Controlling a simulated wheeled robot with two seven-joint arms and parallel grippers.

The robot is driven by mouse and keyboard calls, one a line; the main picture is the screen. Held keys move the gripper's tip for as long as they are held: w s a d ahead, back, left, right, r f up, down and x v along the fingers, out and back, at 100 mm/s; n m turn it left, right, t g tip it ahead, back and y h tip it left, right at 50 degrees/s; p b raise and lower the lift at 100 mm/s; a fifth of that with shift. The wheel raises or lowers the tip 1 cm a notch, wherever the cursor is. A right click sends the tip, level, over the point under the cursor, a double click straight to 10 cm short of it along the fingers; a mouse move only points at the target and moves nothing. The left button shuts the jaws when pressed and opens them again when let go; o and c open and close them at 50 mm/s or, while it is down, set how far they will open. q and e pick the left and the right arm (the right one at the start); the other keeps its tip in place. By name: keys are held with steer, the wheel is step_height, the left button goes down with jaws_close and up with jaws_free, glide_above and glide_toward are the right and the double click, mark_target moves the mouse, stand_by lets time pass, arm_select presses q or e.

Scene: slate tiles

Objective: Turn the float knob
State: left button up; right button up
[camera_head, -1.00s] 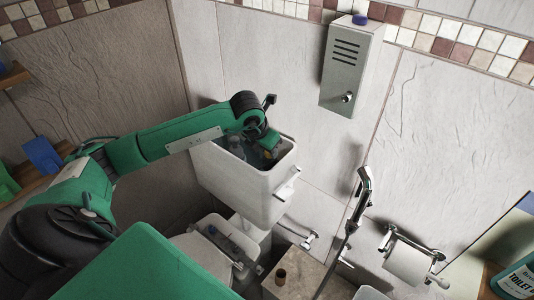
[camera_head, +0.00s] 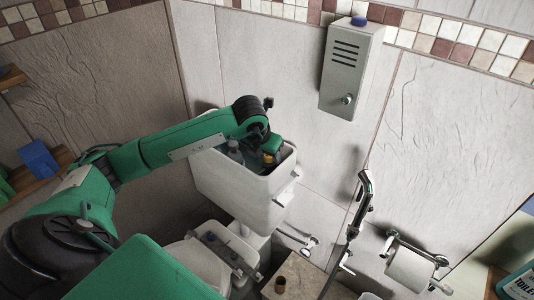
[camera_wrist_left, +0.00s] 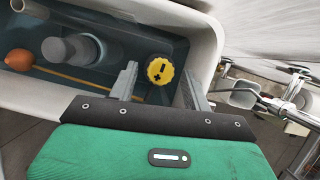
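The float knob (camera_wrist_left: 159,70) is a round yellow ribbed cap with dark plus and minus marks, inside the open toilet cistern (camera_wrist_left: 210,35). In the head view a bit of its yellow (camera_head: 268,157) shows under my left gripper (camera_head: 270,150), which reaches down into the cistern (camera_head: 240,190). In the left wrist view my left gripper (camera_wrist_left: 158,82) is open, with one grey finger on each side of the knob. Gaps show between the knob and the fingers, and I cannot tell how deep the fingertips are. My right gripper is not in view.
Inside the cistern are a grey cylinder (camera_wrist_left: 72,50), a yellow rod (camera_wrist_left: 65,75) and an orange ball (camera_wrist_left: 18,60). A grey wall cabinet (camera_head: 350,70) hangs above right. A hand sprayer (camera_head: 360,200) and paper roll (camera_head: 410,268) are at the right.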

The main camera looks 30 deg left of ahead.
arm_select(q)
steer(key=shift+s+r, duration=0.15)
steer(key=shift+r, duration=0.35)
steer(key=b+v, duration=0.1)
steer(key=v, duration=1.1)
steer(key=shift+s+r+b, duration=0.25)
steer(key=shift+r+b, duration=0.1)
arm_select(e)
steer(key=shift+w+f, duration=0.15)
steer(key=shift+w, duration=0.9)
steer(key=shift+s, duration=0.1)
arm_select(q)
steer(key=shift+f, duration=0.1)
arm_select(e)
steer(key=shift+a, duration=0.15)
